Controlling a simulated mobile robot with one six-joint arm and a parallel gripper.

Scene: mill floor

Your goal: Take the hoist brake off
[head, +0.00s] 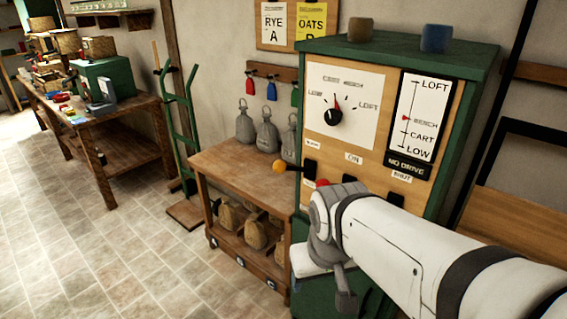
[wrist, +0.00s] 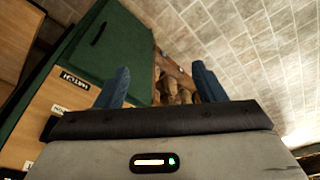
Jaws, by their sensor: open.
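The hoist cabinet (head: 482,75) is green with a wooden front panel. A lever with an orange ball knob (head: 279,167) sticks out to the left from a dark slot on the panel, under a small label too blurred to read surely. An "ON" label (head: 354,158) is to its right. A red knob (head: 322,183) shows lower, partly hidden by my arm. My gripper is open and empty in the wrist view (wrist: 162,86), its blue fingers apart. In the head view, my wrist is in front of the lower panel, below the orange knob, and hides part of it.
The dial (head: 340,107) and a LOFT-to-LOW scale (head: 411,118) are on the panel; the scale's red marker is at BENCH. A wooden stand (head: 225,168) with grey weights and sacks is left of the cabinet. A green hand truck (head: 180,125) is beyond. Floor at left is clear.

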